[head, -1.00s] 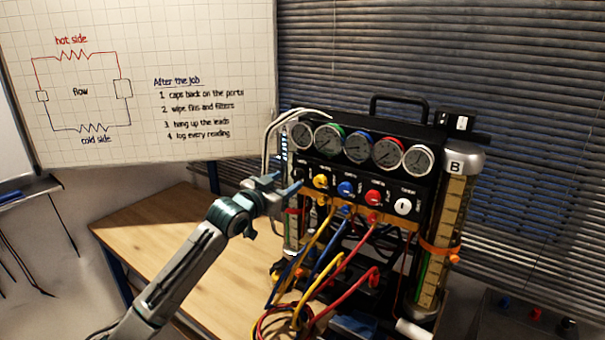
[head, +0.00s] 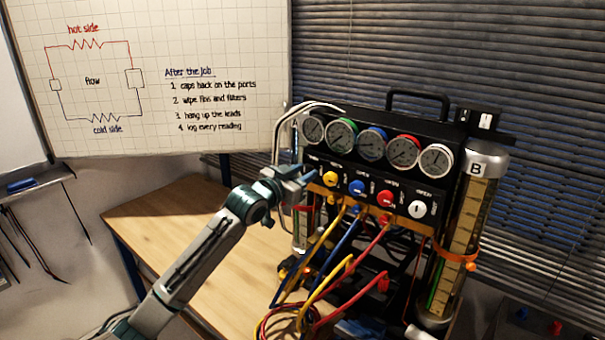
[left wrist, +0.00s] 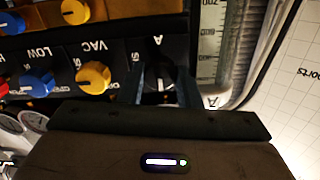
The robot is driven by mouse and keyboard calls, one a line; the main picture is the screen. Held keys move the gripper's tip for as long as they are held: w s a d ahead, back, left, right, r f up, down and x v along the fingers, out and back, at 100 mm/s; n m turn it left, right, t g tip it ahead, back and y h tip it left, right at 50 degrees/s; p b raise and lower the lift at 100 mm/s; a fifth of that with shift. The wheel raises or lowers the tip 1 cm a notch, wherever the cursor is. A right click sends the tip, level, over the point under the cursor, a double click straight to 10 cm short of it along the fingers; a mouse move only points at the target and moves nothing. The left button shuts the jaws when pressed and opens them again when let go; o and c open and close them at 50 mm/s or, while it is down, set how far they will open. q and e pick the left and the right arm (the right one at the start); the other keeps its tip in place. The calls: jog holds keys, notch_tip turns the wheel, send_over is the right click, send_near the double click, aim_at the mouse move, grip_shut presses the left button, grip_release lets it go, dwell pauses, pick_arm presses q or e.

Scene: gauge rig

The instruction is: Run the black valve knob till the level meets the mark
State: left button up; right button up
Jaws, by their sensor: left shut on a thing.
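The black valve knob (left wrist: 160,84) sits under the letter A on the dark panel, upside down in the left wrist view. My left gripper (left wrist: 162,88) is shut on it, one finger on each side. In the head view my left gripper (head: 306,178) reaches the panel's left end and hides the knob. Glass tube A (left wrist: 210,40), with a printed scale, stands beside the knob; its level cannot be made out. In the head view its lower part (head: 302,235) shows behind my arm, with a red-orange band. My right gripper is not in view.
Yellow (head: 330,178), blue (head: 357,187) and red (head: 384,198) knobs and a white one (head: 417,209) run rightward below several dials. Tube B (head: 470,215) stands at the right with an orange band. Coloured hoses hang in front. The wooden bench (head: 165,225) is clear at left.

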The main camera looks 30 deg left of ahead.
pick_arm(q)
jog(key=m, duration=0.4)
jog(key=shift+b, duration=0.35)
jog(key=m, duration=0.4)
jog(key=shift+m+b, duration=0.3)
jog(key=shift+m, duration=0.1)
jog(key=m, duration=0.4)
jog(key=shift+r, duration=0.15)
jog(key=shift+w+m+b, duration=0.15)
jog(key=shift+m+b, duration=0.25)
jog(key=shift+m, duration=2.1)
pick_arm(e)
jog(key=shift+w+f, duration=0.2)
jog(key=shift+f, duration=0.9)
pick_arm(q)
jog(key=shift+r, duration=0.1)
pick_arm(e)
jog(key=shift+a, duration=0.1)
pick_arm(q)
jog(key=o, duration=0.9)
jog(key=shift+o, duration=0.3)
jog(key=shift+w+a+f, duration=0.1)
jog(key=shift+f, duration=0.1)
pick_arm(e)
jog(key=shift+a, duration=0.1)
